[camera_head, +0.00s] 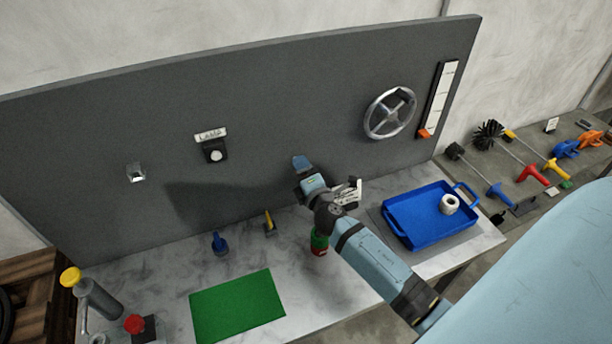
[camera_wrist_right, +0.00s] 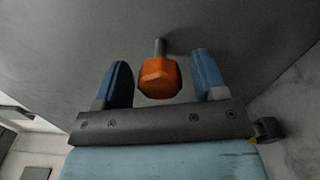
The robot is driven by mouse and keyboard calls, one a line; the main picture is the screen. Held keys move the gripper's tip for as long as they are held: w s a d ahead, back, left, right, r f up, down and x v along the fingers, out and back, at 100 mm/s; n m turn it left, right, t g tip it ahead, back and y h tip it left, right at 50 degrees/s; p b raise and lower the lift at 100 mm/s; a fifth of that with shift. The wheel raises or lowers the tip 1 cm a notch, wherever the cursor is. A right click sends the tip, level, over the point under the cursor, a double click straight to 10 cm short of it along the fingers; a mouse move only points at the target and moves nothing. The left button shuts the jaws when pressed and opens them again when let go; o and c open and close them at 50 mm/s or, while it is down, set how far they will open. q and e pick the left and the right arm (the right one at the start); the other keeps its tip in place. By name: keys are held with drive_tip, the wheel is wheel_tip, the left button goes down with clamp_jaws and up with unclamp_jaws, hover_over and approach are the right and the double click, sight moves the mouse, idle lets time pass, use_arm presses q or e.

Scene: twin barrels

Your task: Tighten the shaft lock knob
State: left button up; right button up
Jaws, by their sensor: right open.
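An orange faceted knob (camera_wrist_right: 159,78) on a grey shaft shows in the right wrist view, standing out from the dark grey panel. My right gripper (camera_wrist_right: 160,72) is open, with one blue finger on each side of the knob and a visible gap on both sides. The fingers do not appear to touch it. In the head view my right gripper (camera_head: 303,164) is close to the panel's lower middle. The knob cannot be made out there, apparently hidden by my gripper and wrist. My left gripper is not in view.
The grey panel (camera_head: 280,110) carries a spoked handwheel (camera_head: 404,102), a scale with an orange marker (camera_head: 424,133) and a labelled switch (camera_head: 213,148). On the bench are a green mat (camera_head: 238,308), a blue tray (camera_head: 405,222) and bottles at left.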

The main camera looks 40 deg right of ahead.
drive_tip(key=v, duration=0.5)
drive_tip(key=shift+s+a+b, duration=0.1)
drive_tip(key=shift+s+b, duration=0.2)
idle(0.4)
drive_tip(key=s+a+m+g+y, duration=0.1)
drive_tip(key=s+a+m+g, duration=0.3)
drive_tip(key=s, duration=0.5)
drive_tip(key=s+a+f+m+g+y, duration=0.1)
drive_tip(key=s+a+m+g+y, duration=0.1)
drive_tip(key=s+m+g, duration=0.45)
drive_tip(key=s+a+m+g+y, duration=0.1)
drive_tip(key=s+a+m+g, duration=0.2)
drive_tip(key=s+m, duration=0.5)
drive_tip(key=w+a+f+n+t+y, duration=0.1)
drive_tip(key=f+t, duration=0.1)
drive_tip(key=f, duration=0.2)
drive_tip(key=w+a+f+n+t, duration=0.1)
drive_tip(key=a+f, duration=0.1)
drive_tip(key=f, duration=0.2)
drive_tip(key=w+a+f+n+t+y, duration=0.1)
drive_tip(key=a+f+t, duration=0.1)
drive_tip(key=f, duration=0.3)
drive_tip(key=shift+w+a+t+y, duration=0.15)
drive_tip(key=shift+a+t+y, duration=0.1)
drive_tip(key=shift+t+y, duration=0.1)
drive_tip(key=shift+a+f+n+t, duration=0.25)
drive_tip(key=shift+a+f+t, duration=0.1)
drive_tip(key=shift+f+t, duration=0.2)
